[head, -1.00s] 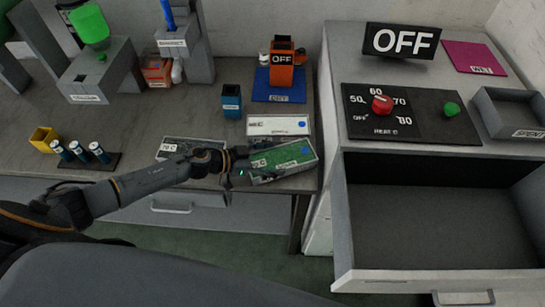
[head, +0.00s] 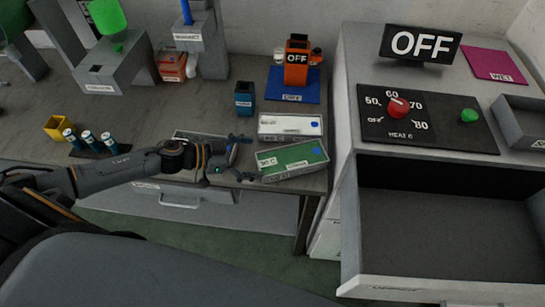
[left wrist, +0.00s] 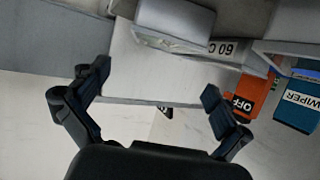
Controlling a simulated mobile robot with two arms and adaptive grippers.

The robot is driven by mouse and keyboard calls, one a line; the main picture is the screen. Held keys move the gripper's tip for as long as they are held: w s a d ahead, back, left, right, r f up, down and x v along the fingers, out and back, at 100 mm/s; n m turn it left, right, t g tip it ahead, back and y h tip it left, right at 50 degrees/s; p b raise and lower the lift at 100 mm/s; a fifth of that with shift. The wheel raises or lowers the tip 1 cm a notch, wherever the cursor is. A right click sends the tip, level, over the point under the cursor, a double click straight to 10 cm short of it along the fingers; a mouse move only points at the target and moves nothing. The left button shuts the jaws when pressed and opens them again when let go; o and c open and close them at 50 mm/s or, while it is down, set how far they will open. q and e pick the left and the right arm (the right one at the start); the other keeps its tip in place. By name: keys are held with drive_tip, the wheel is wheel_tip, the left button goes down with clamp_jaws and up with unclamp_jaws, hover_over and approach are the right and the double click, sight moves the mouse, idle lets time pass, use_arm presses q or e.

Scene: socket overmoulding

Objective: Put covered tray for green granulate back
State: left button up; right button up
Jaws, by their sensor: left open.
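The tray with green content (head: 300,154) lies at the table's front right edge in the head view, set at a slight angle. My right gripper is not in view.
A white-topped tray (head: 288,122) lies just behind the green one. Another tray (head: 185,134) is partly hidden by my left arm. A blue box (head: 244,99) and an orange holder (head: 297,67) stand behind. An open drawer (head: 440,225) is at the right.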

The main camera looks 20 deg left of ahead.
use_arm(q)
drive_tip(key=shift+v, duration=1.5)
